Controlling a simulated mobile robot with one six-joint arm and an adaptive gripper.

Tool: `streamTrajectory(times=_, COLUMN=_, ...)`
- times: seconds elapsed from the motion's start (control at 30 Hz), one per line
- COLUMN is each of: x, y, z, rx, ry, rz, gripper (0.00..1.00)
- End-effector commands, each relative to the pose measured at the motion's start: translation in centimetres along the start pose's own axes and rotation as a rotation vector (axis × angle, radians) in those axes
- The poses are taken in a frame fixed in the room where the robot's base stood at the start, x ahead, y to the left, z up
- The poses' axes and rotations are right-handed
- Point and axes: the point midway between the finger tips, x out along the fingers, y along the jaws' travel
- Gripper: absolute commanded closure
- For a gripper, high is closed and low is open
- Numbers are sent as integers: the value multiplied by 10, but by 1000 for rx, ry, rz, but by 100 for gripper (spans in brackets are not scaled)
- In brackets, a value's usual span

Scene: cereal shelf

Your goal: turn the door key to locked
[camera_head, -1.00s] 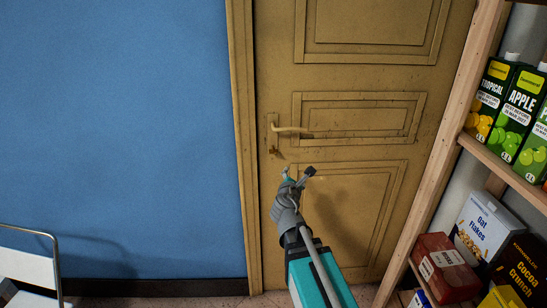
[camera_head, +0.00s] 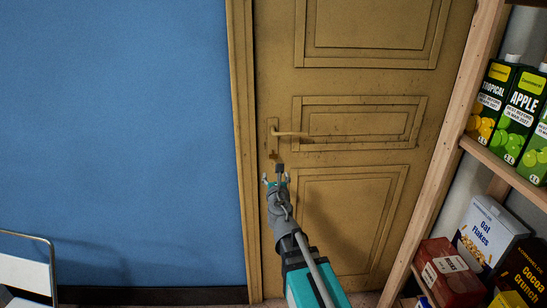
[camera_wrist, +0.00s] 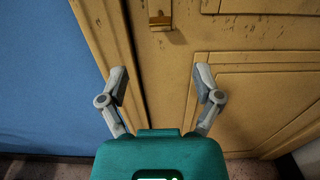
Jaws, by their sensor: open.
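The brass door key (camera_head: 274,155) sits in the lock of the yellow-brown door (camera_head: 350,225), just below the lever handle (camera_head: 292,133). In the wrist view, a brass piece that appears to be the key (camera_wrist: 160,20) shows at the top edge, centred between the fingers but beyond them. My gripper (camera_head: 273,175) is open and empty, just below the key in the head view. In the wrist view its two fingers (camera_wrist: 160,77) are spread wide with only door surface between them. The key's exact turn angle is too small to tell.
A wooden shelf (camera_head: 440,165) with juice cartons (camera_head: 515,120) and cereal boxes (camera_head: 487,230) stands close on the right. A blue wall (camera_head: 120,140) is left of the door frame (camera_head: 240,150). A white metal-framed object (camera_head: 28,272) is at lower left.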

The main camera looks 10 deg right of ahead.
Motion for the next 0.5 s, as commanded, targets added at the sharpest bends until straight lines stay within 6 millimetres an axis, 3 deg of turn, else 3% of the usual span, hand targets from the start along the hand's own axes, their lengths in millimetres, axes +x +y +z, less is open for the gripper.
streamTrajectory(times=0.5, x=68, y=1, z=0, rx=1, ry=0, rz=1, gripper=17)
